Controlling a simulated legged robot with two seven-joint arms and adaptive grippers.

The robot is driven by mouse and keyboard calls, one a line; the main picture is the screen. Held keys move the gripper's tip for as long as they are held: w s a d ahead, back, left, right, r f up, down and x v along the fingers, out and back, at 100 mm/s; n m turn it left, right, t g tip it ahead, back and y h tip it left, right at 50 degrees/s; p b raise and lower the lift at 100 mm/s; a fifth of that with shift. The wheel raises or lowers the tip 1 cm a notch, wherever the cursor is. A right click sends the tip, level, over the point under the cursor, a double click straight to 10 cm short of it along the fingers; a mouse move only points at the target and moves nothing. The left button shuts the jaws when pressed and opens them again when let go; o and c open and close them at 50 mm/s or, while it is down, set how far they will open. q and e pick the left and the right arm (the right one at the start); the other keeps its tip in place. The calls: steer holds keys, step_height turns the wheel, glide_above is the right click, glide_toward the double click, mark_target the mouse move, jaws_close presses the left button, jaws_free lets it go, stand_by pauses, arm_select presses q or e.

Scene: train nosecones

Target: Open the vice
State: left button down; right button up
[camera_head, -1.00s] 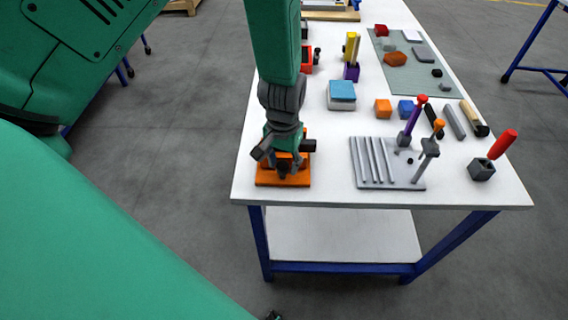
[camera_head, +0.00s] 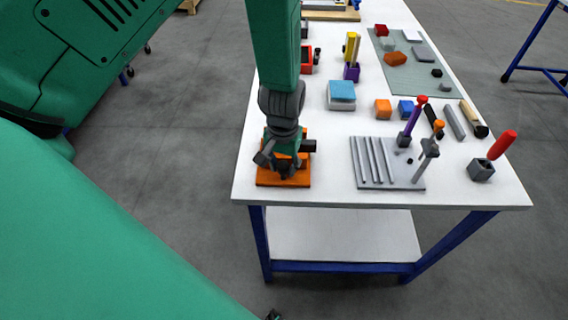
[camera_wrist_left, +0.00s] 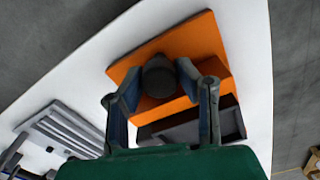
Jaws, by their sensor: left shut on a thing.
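The orange vice (camera_head: 302,180) stands at the near left corner of the white table. My left gripper (camera_head: 284,168) points down over it and hides much of it. In the left wrist view the vice's orange base (camera_wrist_left: 205,35) lies below the gripper. There my left gripper (camera_wrist_left: 158,85) has its two fingers on either side of a dark round knob (camera_wrist_left: 160,72), shut on it. Dark grey jaw parts (camera_wrist_left: 190,128) of the vice show beside the fingers; the gap between them is hard to judge. My right gripper is not in view.
Right of the vice lies a grey grooved plate (camera_head: 372,160) with upright tools. A red-handled tool (camera_head: 502,145) stands in a grey block at the right. A blue-topped box (camera_head: 341,94) and small blocks lie farther back. The table's front edge is close to the vice.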

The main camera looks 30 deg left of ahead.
arm_select(q)
steer(key=n+p, duration=0.1)
steer(key=n, duration=0.2)
steer(key=shift+r+n+p, duration=0.1)
steer(key=shift+n+p, duration=0.3)
steer(key=n+p, duration=0.1)
steer(key=n, duration=0.3)
steer(key=shift+w, duration=0.1)
stand_by(0.4)
